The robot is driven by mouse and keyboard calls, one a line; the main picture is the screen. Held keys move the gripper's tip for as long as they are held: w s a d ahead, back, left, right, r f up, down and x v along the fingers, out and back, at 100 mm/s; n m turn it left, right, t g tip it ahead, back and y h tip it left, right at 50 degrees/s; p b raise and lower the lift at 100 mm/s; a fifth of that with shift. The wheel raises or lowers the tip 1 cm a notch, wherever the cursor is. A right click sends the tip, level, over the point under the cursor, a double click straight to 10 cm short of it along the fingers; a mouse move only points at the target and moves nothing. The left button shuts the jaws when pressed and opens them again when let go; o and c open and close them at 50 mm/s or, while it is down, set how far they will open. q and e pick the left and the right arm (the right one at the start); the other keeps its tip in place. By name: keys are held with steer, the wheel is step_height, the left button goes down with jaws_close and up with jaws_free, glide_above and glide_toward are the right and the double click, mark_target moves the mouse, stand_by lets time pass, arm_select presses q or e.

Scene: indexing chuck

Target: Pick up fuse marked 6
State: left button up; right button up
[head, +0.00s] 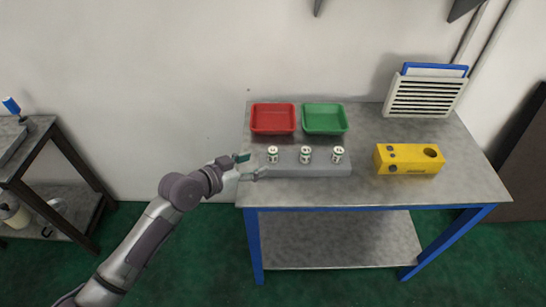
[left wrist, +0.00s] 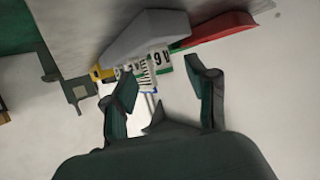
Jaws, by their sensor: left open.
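Three white fuses with dark markings stand in a row on a grey block (head: 320,171): left (head: 272,155), middle (head: 305,155) and right (head: 337,155). Their numbers are too small to read in the head view. My left gripper (head: 252,166) is open and empty, just left of the leftmost fuse, at the block's left end. In the left wrist view, my open fingers (left wrist: 163,82) frame the fuses, which overlap ahead of them. The nearest fuse (left wrist: 163,63) shows a digit like 9, in a view that looks upside down, so I cannot tell 9 from 6.
A red tray (head: 273,131) and a green tray (head: 325,131) stand behind the block. A yellow block with holes (head: 409,168) and a slatted panel (head: 426,95) are to the right. The metal table (head: 440,190) is clear at the front right.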

mark_target(269, 155)
arm_select(q)
steer(key=x, duration=0.3)
steer(key=shift+w+d+r, duration=0.1)
steer(key=shift+w+d, duration=0.05)
steer(key=shift+d, duration=0.05)
steer(key=w+d, duration=0.1)
steer(key=w+d+p, duration=0.1)
steer(key=shift+w+d+f, duration=0.25)
steer(key=shift+w+d, duration=0.05)
steer(key=shift+w+d+f, duration=0.25)
steer(key=shift+w+d, duration=0.1)
jaws_close()
